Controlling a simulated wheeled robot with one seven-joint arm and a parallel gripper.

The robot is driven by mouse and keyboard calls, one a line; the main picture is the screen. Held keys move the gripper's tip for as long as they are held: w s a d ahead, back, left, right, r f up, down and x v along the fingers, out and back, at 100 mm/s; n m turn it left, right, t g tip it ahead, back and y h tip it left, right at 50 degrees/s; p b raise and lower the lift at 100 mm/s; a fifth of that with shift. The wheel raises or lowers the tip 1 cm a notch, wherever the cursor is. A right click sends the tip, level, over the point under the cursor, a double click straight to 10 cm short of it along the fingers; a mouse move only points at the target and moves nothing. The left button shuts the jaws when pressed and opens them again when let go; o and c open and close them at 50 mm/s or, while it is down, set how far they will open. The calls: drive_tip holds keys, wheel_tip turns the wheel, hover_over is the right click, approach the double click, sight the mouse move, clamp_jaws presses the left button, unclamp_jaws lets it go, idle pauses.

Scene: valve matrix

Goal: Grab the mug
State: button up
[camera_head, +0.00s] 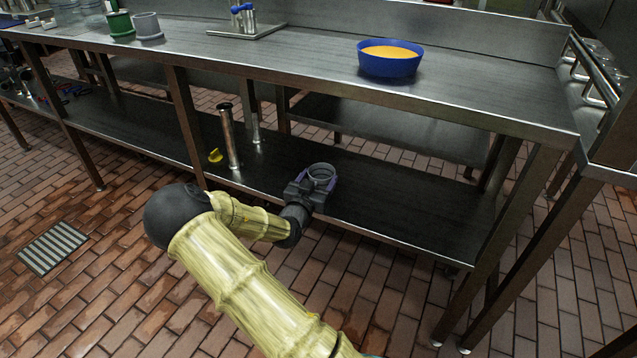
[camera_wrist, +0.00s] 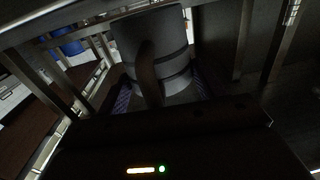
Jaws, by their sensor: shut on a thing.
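A grey mug (camera_head: 321,171) is between the fingers of my gripper (camera_head: 313,184), at the lower shelf near its front edge. In the head view its round open rim faces up. In the dark wrist view the mug (camera_wrist: 178,38) stands close ahead, with its handle (camera_wrist: 149,72) towards the camera. The purple-tinged fingertips of my gripper (camera_wrist: 163,92) lie on either side of the mug's lower part. My gripper is shut on the mug. The mug's base is hidden, so I cannot tell whether it touches the shelf.
The lower shelf (camera_head: 400,210) sits under a steel counter (camera_head: 290,55). Metal cylinders (camera_head: 229,135) and a small yellow item (camera_head: 215,155) stand left of the mug. A blue bowl (camera_head: 390,66) with orange contents is on the counter above. The shelf is clear to the right.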

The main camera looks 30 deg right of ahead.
wheel_tip(320, 180, up, 9)
drive_tip(key=p, duration=0.3)
drive_tip(key=shift+f+p, duration=0.2)
drive_tip(key=shift+p, duration=0.2)
